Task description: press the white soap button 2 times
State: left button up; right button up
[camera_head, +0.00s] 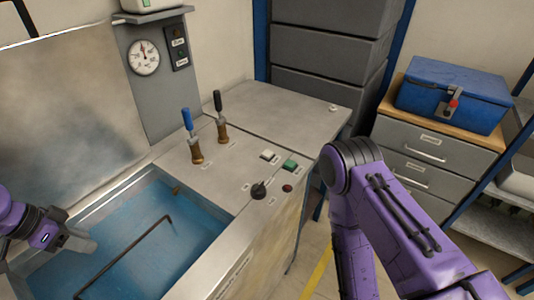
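The white soap button (268,155) sits on the grey bench top, just left of a green button (290,165). Nothing touches it. My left gripper (84,243) is at the lower left, over the edge of the blue basin and well away from the button. Its fingers appear as one grey shape, so I cannot tell how far apart they are. My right arm rises at the right, in front of the bench's right side. Its gripper is not in view.
A black knob (259,190) and a red button (287,188) are in front of the white button. Levers with blue (190,128) and black (219,110) handles stand behind it. The basin (150,235) is left. A blue toolbox (452,95) sits on drawers at right.

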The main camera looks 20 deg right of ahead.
grip_shut()
dwell(1.5)
